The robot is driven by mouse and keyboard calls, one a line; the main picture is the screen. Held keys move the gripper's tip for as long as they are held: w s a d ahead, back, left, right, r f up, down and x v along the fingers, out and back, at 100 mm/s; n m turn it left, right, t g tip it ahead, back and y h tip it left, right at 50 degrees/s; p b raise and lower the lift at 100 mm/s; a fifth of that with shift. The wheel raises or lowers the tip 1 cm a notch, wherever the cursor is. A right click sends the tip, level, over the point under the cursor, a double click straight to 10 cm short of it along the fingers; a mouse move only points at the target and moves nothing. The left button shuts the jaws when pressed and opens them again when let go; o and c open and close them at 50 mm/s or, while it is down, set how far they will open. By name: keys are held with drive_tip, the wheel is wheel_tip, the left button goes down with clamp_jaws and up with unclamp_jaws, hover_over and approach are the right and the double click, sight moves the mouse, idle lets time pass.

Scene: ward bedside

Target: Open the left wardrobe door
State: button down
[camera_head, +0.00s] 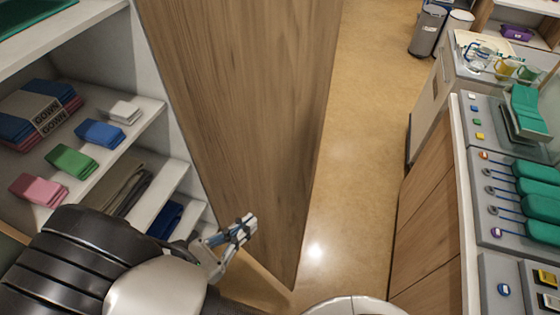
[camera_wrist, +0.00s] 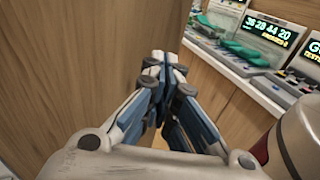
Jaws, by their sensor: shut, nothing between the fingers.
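A tall wooden door panel (camera_head: 245,110) stands swung out beside the open wardrobe shelves (camera_head: 150,105). I cannot tell for certain which wardrobe door it is, and no handle shows. My gripper (camera_head: 245,226) is shut and empty, low in front of this panel's face. In the wrist view the wood (camera_wrist: 80,65) fills the left side, and my closed fingertips (camera_wrist: 164,60) point along it near its edge. I cannot tell whether they touch it.
The shelves hold folded cloths in blue, green (camera_head: 72,161) and pink, and gown packs (camera_head: 40,115). A counter (camera_head: 465,200) with trays and green items runs along the right. Bins (camera_head: 428,32) stand at the back. Floor (camera_head: 365,120) is clear between panel and counter.

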sight(288, 183)
drive_tip(key=shift+n+t+y, duration=0.3)
drive_tip(key=shift+n+t, duration=0.3)
drive_tip(key=x, duration=0.4)
drive_tip(key=b+x, duration=0.1)
drive_tip(key=x, duration=0.8)
drive_tip(key=shift+w+a+f, duration=0.25)
drive_tip(key=shift+a+f, duration=0.1)
drive_tip(key=shift+f, duration=0.05)
